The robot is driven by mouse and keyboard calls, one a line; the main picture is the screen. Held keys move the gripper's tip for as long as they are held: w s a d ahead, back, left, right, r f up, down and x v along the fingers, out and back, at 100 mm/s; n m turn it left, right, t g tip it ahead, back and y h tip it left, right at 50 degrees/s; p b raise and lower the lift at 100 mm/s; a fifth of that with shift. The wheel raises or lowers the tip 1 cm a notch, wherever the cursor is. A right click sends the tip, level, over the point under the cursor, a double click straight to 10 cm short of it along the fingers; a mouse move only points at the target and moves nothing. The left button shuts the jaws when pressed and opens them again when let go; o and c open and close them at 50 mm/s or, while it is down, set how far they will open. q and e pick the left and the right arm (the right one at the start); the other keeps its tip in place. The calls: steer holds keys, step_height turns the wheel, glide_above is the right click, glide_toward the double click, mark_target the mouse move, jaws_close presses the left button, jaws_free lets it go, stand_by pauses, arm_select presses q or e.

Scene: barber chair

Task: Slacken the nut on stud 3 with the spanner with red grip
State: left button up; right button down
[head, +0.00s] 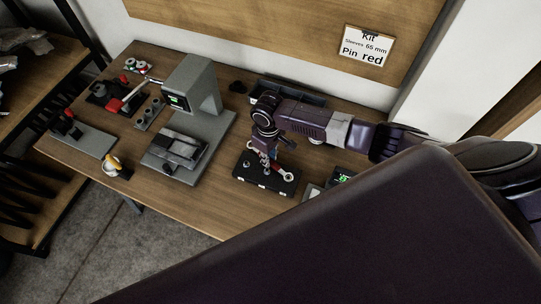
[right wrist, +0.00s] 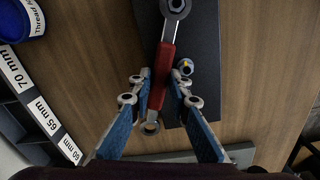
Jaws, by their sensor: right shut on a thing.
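The spanner with red grip (right wrist: 162,75) runs between the fingers of my right gripper (right wrist: 160,88), which is shut on its red handle. One ring end (right wrist: 176,6) lies over the dark block at the top of the wrist view, with a round metal piece seen inside it; I cannot tell which stud this is. The other ring end (right wrist: 150,128) points back toward my wrist. Another stud with a nut (right wrist: 185,67) stands on the block (right wrist: 205,45) beside the handle. In the head view, my right gripper (head: 266,146) is above the black block (head: 258,187). My left gripper is not in view.
A grey press (head: 205,100) stands left of the block. A sleeve tray (head: 300,96) with size labels lies behind, and a blue container (right wrist: 22,20) shows in the wrist view. A small green display (head: 343,177) is at the right. Bare wood lies in front of the block.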

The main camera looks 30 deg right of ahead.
mark_target(260, 184)
steer(key=s+a+n, duration=0.2)
steer(key=a, duration=0.1)
steer(key=shift+a+f, duration=0.1)
steer(key=shift+f, duration=0.05)
steer(key=shift+s+a+n, duration=0.25)
steer(key=shift+a+n, duration=0.05)
steer(key=shift+n, duration=0.4)
steer(key=shift+s+a+n, duration=0.2)
steer(key=shift+a+n, duration=0.1)
steer(key=shift+n, duration=0.4)
steer(key=shift+s+a+n, duration=0.4)
steer(key=shift+s+n, duration=0.2)
steer(key=shift+n, duration=0.35)
steer(key=shift+s+a+n, duration=0.4)
steer(key=shift+s+n, duration=0.2)
steer(key=shift+n, duration=0.35)
steer(key=shift+s+a+n, duration=0.15)
steer(key=shift+n, duration=0.25)
